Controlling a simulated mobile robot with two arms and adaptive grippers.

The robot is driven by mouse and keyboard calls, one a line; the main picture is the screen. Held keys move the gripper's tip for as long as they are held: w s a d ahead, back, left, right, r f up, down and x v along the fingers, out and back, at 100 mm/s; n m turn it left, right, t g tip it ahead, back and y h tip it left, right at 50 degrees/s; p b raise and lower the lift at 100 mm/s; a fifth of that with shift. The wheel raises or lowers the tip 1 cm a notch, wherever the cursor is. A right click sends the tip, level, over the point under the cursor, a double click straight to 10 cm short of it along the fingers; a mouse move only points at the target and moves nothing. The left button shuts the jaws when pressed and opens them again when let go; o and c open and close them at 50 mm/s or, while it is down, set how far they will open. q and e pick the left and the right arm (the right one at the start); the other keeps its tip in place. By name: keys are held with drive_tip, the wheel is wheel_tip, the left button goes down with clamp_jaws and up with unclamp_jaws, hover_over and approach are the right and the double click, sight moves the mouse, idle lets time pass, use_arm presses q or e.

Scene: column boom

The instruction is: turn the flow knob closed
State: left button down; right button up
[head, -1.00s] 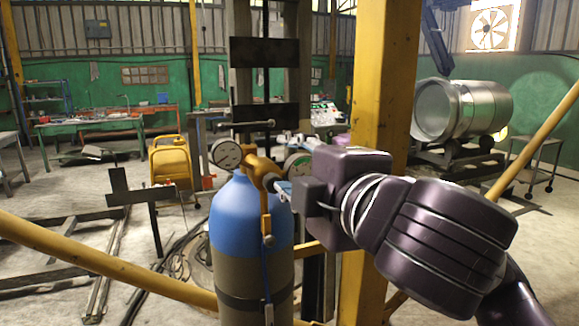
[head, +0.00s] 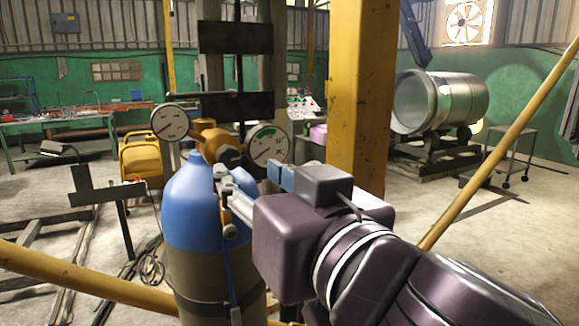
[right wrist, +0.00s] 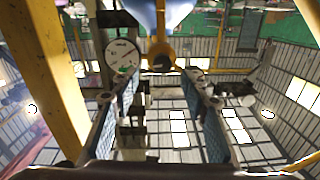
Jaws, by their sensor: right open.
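The gas cylinder (head: 195,200) with a blue top stands at the centre left in the head view. Its brass regulator (head: 208,138) carries two white round gauges (head: 170,122) (head: 268,145). A dark round part, apparently the flow knob (head: 229,157), faces forward between them; in the right wrist view it also shows (right wrist: 160,63), just ahead of the fingertips. My right gripper (head: 228,188) comes in from the right, at the cylinder's shoulder and slightly below the knob. In the wrist view its fingers (right wrist: 161,78) are apart with nothing between them. My left gripper is not in view.
A yellow post (head: 358,100) stands behind and right of my right gripper. A slanted yellow bar (head: 85,277) crosses at lower left, beside a dark metal stand (head: 115,195). A large metal drum (head: 440,100) rests farther back. Open floor lies at right.

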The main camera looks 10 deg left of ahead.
sight(231, 160)
drive_tip(key=p+x, duration=0.1)
drive_tip(key=x, duration=0.2)
drive_tip(key=shift+w+a+r, duration=0.15)
drive_tip(key=shift+a, duration=0.2)
drive_tip(key=p+x, duration=0.1)
drive_tip(key=x, duration=0.1)
drive_tip(key=shift+w+a, duration=0.15)
drive_tip(key=shift+w, duration=0.1)
drive_tip(key=shift+w+a, duration=0.2)
drive_tip(key=shift+w, duration=0.1)
drive_tip(key=shift+w+a, duration=0.15)
clamp_jaws()
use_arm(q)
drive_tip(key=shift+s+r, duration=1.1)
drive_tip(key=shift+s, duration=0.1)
